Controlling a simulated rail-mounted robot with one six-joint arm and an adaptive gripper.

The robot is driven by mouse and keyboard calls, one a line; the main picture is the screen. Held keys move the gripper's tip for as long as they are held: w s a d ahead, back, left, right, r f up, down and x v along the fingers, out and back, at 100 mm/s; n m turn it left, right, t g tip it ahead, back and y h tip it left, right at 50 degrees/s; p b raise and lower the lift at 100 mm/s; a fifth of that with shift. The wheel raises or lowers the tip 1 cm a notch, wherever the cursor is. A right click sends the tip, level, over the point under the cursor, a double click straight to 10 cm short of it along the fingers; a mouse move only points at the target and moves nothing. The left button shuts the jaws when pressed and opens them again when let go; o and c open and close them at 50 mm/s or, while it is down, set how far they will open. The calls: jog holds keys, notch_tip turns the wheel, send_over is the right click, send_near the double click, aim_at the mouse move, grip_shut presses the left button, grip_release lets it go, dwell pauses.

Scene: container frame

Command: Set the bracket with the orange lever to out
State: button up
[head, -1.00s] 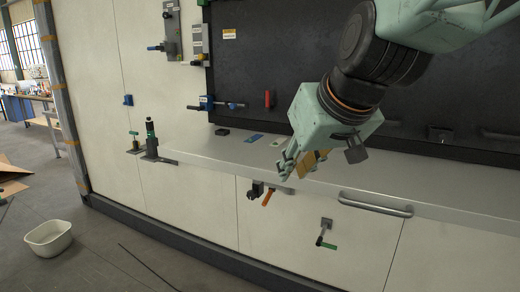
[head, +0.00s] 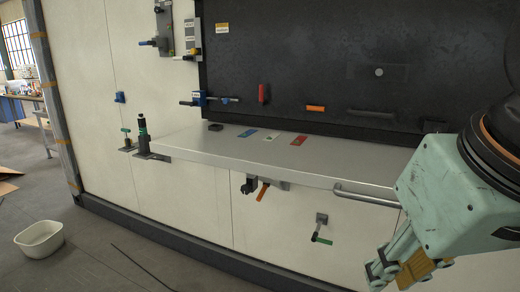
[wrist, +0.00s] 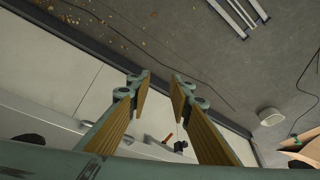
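The bracket (head: 250,186) is a dark fitting under the front edge of the grey shelf. Its orange lever (head: 263,193) sits at its right and slants down and to the left. In the wrist view the lever (wrist: 168,138) and the dark bracket (wrist: 181,146) show small and far off between my fingers. My gripper (head: 385,278) is at the lower right of the head view, well to the right of the bracket and apart from it. In the wrist view my gripper (wrist: 160,82) has its two fingers spread with nothing between them.
The shelf (head: 215,145) juts out above the bracket. A bar handle (head: 365,196) and a green-handled latch (head: 320,230) are on the panels between bracket and gripper. A white tub (head: 40,240) is on the floor.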

jog(key=shift+m+g, duration=0.3)
jog(key=s, duration=0.1)
jog(key=s+d+f, duration=0.1)
jog(key=s, duration=0.1)
jog(key=s+d+f, duration=0.1)
jog(key=s, duration=0.1)
jog(key=shift+s, duration=0.1)
jog(key=shift+c, duration=0.5)
dwell(0.9)
